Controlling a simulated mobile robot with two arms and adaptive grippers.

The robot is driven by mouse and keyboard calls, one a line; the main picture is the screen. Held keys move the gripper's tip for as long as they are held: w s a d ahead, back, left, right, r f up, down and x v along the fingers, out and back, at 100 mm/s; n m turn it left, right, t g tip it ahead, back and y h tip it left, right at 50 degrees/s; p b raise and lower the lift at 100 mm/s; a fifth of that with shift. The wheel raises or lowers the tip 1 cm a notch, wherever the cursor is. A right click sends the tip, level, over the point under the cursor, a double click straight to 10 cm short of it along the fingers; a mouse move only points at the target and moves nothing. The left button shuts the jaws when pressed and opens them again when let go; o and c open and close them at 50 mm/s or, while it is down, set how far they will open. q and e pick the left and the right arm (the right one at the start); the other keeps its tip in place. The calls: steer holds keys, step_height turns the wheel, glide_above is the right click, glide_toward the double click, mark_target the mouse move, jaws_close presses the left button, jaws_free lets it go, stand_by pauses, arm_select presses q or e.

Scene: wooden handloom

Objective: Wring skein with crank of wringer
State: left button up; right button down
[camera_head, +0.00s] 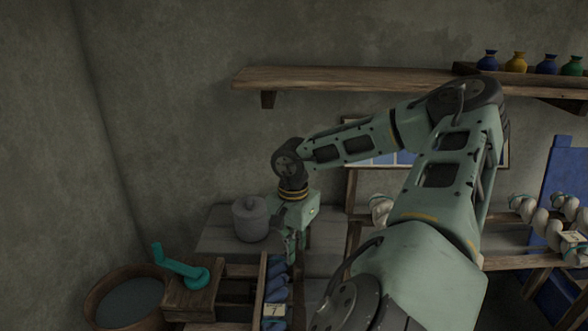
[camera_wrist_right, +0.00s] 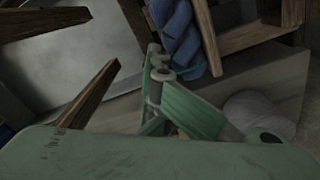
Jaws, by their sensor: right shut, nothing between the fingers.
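The teal crank (camera_head: 178,264) sits on the wooden wringer (camera_head: 188,301) at the lower left, its arm pointing up and left. A twisted blue skein (camera_head: 276,272) hangs at the wringer's right side, with a numbered tag (camera_head: 274,310) low on it. The skein also shows at the top of the right wrist view (camera_wrist_right: 180,38). My right gripper (camera_head: 291,256) points down, shut and empty, close beside the skein's upper end; I cannot tell whether they touch. It is well to the right of the crank. My left gripper is not in view.
A round basin (camera_head: 125,303) stands left of the wringer. A grey lidded pot (camera_head: 250,219) stands on a bench behind it. A wall shelf (camera_head: 340,80) runs above, with small coloured jars (camera_head: 516,62) at right. Pale skeins (camera_head: 535,216) hang at the far right.

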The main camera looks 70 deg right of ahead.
steer(key=s+a+b, duration=0.1)
steer(key=s+a, duration=0.6)
steer(key=s, duration=0.5)
steer(key=shift+b, duration=0.3)
stand_by(1.4)
